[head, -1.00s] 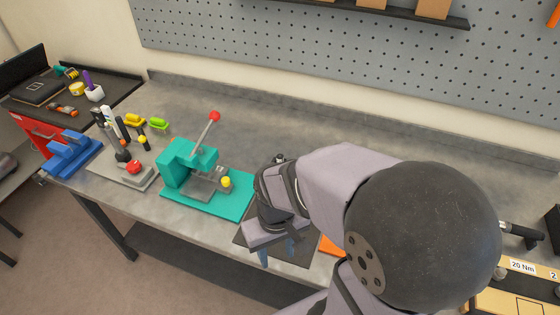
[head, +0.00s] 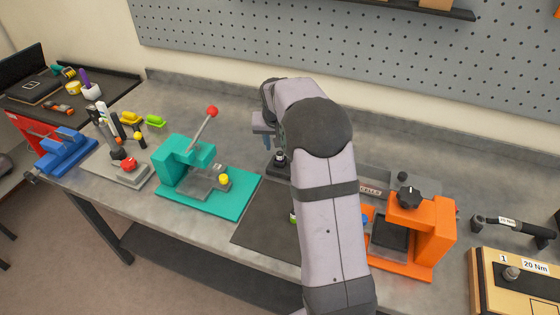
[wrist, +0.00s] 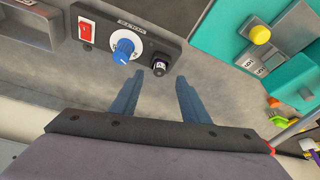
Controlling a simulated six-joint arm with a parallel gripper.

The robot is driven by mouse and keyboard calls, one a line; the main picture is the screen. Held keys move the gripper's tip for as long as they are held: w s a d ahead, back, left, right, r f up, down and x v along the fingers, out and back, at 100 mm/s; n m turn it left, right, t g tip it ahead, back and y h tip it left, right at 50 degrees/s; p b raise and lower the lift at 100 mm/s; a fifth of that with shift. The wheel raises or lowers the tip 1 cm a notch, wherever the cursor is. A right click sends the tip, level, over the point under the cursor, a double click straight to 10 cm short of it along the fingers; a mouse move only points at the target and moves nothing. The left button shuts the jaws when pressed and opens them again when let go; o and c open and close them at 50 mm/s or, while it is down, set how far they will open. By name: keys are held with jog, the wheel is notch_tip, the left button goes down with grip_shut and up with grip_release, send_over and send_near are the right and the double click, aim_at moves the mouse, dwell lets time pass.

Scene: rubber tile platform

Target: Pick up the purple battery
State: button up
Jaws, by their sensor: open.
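In the head view my gripper (head: 266,138) is above the back of the bench. In the wrist view this box shows a red switch (wrist: 86,31) and a blue knob (wrist: 124,47).
A teal lever press (head: 190,165) stands left of the mat. An orange fixture (head: 435,225) with a black knob stands right of my arm. A blue vise (head: 65,150) is at the far left. The back of the bench is mostly clear.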

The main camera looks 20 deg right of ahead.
jog(key=shift+w+d+r+p+x, duration=0.15)
jog(key=shift+p+x, duration=0.5)
jog(key=shift+x, duration=0.65)
jog(key=shift+w+p+x, duration=0.15)
jog(key=shift+p+x, duration=0.5)
jog(key=shift+x, duration=0.7)
jog(key=shift+w+d+r+p+x, duration=0.15)
jog(key=shift+p+x, duration=0.5)
jog(key=shift+x, duration=0.65)
jog(key=shift+f, duration=0.1)
grip_shut()
